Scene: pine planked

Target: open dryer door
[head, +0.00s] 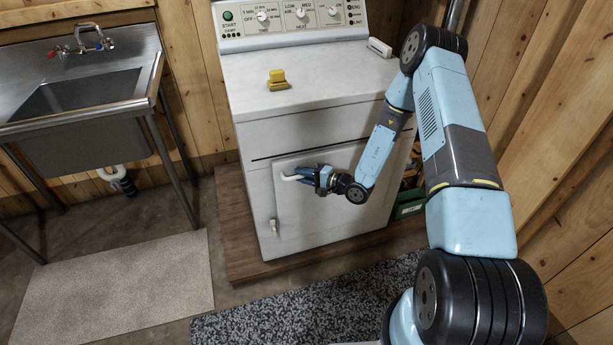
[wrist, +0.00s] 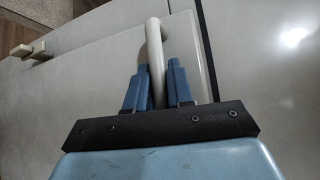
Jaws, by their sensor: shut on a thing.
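The white dryer (head: 290,95) stands against the plank wall, with a control panel at its top back. Its square front door (head: 310,220) looks closed, flush with the front. A pale bar handle (head: 291,178) sits near the door's upper left; it also shows in the wrist view (wrist: 154,40). My gripper (head: 318,179) is at the door front, its blue fingers (wrist: 157,85) shut around the handle from both sides. The fingers cover part of the handle. A small pale latch (head: 273,226) sits at the door's lower left.
A metal sink (head: 80,100) stands at left. A beige mat (head: 120,285) and a grey speckled rug (head: 300,305) cover floor in front. A green box (head: 409,203) is right of the dryer.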

